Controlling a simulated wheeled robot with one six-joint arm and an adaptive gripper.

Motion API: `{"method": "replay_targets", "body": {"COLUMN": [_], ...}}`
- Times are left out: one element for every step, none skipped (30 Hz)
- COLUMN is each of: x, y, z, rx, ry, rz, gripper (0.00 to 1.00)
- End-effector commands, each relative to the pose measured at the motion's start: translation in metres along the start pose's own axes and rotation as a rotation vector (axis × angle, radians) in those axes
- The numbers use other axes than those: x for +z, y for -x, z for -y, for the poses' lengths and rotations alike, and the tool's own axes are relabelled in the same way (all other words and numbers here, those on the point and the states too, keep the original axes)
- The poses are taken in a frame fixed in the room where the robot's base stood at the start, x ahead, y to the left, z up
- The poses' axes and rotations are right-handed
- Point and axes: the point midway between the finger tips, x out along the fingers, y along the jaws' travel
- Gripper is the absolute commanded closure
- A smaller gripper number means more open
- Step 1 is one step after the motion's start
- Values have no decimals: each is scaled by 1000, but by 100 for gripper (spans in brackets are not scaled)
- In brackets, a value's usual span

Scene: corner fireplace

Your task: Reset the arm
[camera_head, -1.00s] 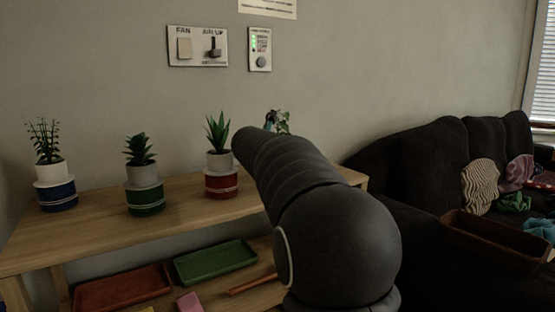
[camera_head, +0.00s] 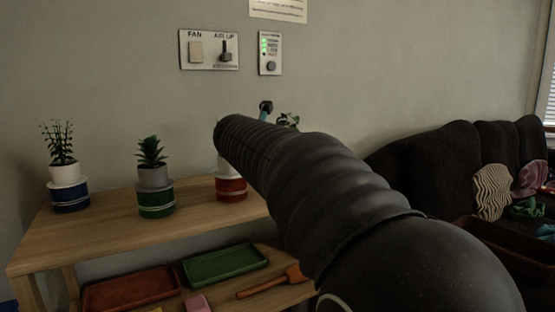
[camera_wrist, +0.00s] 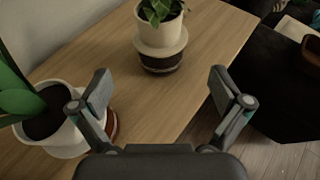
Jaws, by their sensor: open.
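My gripper (camera_wrist: 160,100) shows in the wrist view with its two fingers spread wide and nothing between them. It is above the wooden shelf top (camera_wrist: 190,70). A plant in a white pot on a black stand (camera_wrist: 160,60) is ahead of the fingers, apart from them. Another white potted plant (camera_wrist: 55,125) is close by the left finger; I cannot tell whether they touch. In the head view my dark arm crosses the middle and hides the gripper's fingers and most of the plant on the red stand (camera_head: 231,187).
Plants on a blue stand (camera_head: 69,196) and a green stand (camera_head: 157,200) are on the shelf's left. Below are a red tray (camera_head: 130,289), a green tray (camera_head: 225,264) and an orange-handled tool (camera_head: 270,284). A wall panel (camera_head: 209,50) is above. A dark sofa (camera_head: 440,160) stands right.

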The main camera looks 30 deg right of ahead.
Motion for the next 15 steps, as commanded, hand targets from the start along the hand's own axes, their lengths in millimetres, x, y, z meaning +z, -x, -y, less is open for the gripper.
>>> {"method": "replay_targets", "body": {"x": [0,0,0,0,0,0,-1,-3,-7,-10,-15,-24,-32,-41,-54], "y": [3,4,5,5,5,5,6,7,10,14,18,24,30,36,45], "z": [0,0,0,0,0,0,1,2,4,6,8,13,17,21,26], "rx": [1,1,1,1,1,1,1,2,5,7,9,11,12,11,7], "ry": [0,0,0,0,0,-3,-11,-25,-56,-88,-131,-203,-264,-335,-435], "rz": [0,0,0,0,0,-1,-4,-9,-20,-30,-44,-69,-90,-115,-151], "gripper": [0,0,0,0,0,0,0,0,0,0,0,0,0,0,0]}}
